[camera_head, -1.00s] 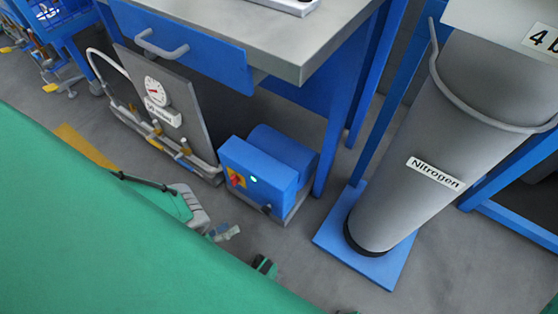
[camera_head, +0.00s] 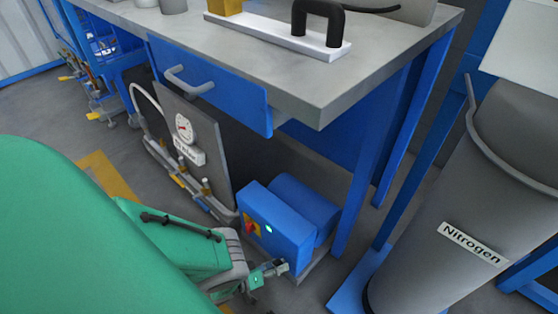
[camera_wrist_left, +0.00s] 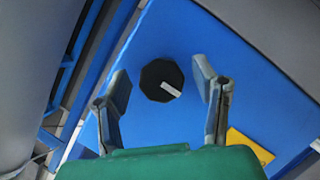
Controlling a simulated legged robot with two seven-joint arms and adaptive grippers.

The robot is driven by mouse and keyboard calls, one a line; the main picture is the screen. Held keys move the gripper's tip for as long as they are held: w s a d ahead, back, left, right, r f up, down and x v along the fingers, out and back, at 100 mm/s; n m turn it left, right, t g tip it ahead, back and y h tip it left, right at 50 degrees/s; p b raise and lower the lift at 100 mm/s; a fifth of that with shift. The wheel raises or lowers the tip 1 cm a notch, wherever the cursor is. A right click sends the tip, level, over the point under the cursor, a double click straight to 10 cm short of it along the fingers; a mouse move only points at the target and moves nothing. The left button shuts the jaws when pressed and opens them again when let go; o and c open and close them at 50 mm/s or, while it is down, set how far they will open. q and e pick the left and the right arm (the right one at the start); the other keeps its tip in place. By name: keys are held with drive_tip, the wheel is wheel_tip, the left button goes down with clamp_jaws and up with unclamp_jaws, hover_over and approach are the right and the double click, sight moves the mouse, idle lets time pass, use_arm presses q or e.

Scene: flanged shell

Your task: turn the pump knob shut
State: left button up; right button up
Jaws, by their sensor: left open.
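The blue pump (camera_head: 280,235) stands on the floor under the bench, with a red switch on a yellow plate (camera_head: 250,227) and a lit green lamp on its front. In the left wrist view, a black knob (camera_wrist_left: 154,86) with a white mark sits on the pump's blue face; I cannot make it out in the head view, where my gripper covers the lower front. My left gripper (camera_head: 281,266) is at the pump's lower front. In the wrist view the open fingers (camera_wrist_left: 161,76) flank the knob with gaps on both sides. The right gripper is out of view.
The bench (camera_head: 340,85) with a blue drawer overhangs the pump. A gauge panel (camera_head: 190,140) with hoses and valves stands left of it. The Nitrogen cylinder (camera_head: 450,210) stands on a blue base to the right. A yellow floor stripe (camera_head: 105,175) lies left.

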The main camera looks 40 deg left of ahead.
use_arm(q)
drive_tip(key=shift+w+a+f, duration=0.2)
drive_tip(key=shift+d+r, duration=0.1)
drive_tip(key=shift+d, duration=0.15)
drive_tip(key=c, duration=1.2)
drive_tip(key=shift+o, duration=0.2)
drive_tip(key=shift+a, duration=0.1)
drive_tip(key=shift+m+y, duration=0.3)
drive_tip(key=shift+m, duration=0.1)
drive_tip(key=shift+s+m+y, duration=0.15)
drive_tip(key=shift+m+y, duration=1.15)
drive_tip(key=shift+m, duration=0.6)
drive_tip(key=o, duration=1.2)
drive_tip(key=shift+c, duration=0.2)
